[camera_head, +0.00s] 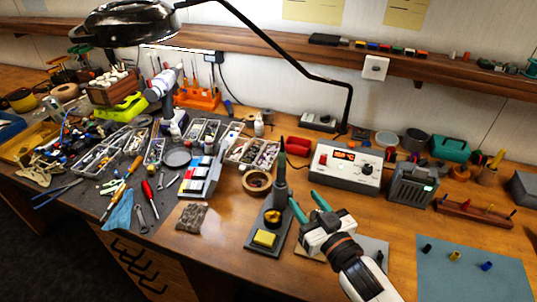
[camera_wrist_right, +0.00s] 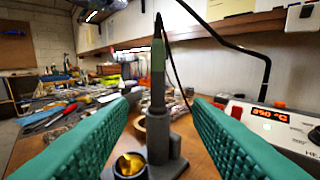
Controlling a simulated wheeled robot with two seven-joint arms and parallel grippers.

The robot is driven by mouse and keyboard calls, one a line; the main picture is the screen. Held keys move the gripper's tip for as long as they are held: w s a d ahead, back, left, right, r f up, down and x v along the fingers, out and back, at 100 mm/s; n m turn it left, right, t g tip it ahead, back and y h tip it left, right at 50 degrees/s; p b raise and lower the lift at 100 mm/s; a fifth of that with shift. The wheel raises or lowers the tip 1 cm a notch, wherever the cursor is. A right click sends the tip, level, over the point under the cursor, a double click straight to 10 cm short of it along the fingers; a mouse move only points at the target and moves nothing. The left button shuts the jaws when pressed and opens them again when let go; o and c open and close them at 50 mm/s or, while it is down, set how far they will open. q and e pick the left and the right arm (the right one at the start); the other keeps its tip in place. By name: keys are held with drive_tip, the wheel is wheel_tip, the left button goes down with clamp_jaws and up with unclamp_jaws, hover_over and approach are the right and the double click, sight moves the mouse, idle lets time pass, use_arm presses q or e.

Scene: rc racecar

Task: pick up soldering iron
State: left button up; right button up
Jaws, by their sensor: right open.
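The soldering iron (camera_head: 281,170) stands upright in a grey holder (camera_head: 254,240) whose base also carries a yellow sponge (camera_head: 264,238). In the right wrist view the iron (camera_wrist_right: 158,62) has a green-grey grip and a dark upper end. Its lower part is inside the holder (camera_wrist_right: 159,135). My right gripper (camera_head: 305,203) has green fingers, open and empty, just right of the holder in the head view. In the right wrist view the fingers (camera_wrist_right: 160,105) spread to either side of the holder, with the iron rising between them, apart from both. My left gripper is not in view.
The soldering station (camera_head: 345,168) with a lit display is behind my right gripper. A tape roll (camera_head: 257,182) lies left of the iron. A lamp arm (camera_head: 290,62) arches overhead. A blue mat (camera_head: 475,270) lies front right. Bare wood (camera_head: 222,240) shows left of the holder.

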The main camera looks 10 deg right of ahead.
sight(283, 173)
drive_tip(key=w+p, duration=0.1)
drive_tip(key=w, duration=0.2)
drive_tip(key=w+a+p, duration=0.1)
drive_tip(key=w, duration=0.3)
drive_tip(key=shift+a+r, duration=0.2)
drive_tip(key=w+p, duration=0.1)
drive_tip(key=w, duration=0.1)
drive_tip(key=w+a+p, duration=0.1)
drive_tip(key=w, duration=0.1)
drive_tip(key=shift+w+a+f, duration=0.1)
drive_tip(key=shift+w+a, duration=0.05)
drive_tip(key=shift+w, duration=0.4)
drive_tip(key=shift+f, duration=0.1)
drive_tip(key=shift+s, duration=0.1)
drive_tip(key=c, duration=0.5)
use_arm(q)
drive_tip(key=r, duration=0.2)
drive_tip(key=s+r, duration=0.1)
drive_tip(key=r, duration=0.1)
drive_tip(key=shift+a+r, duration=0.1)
use_arm(e)
clamp_jaws()
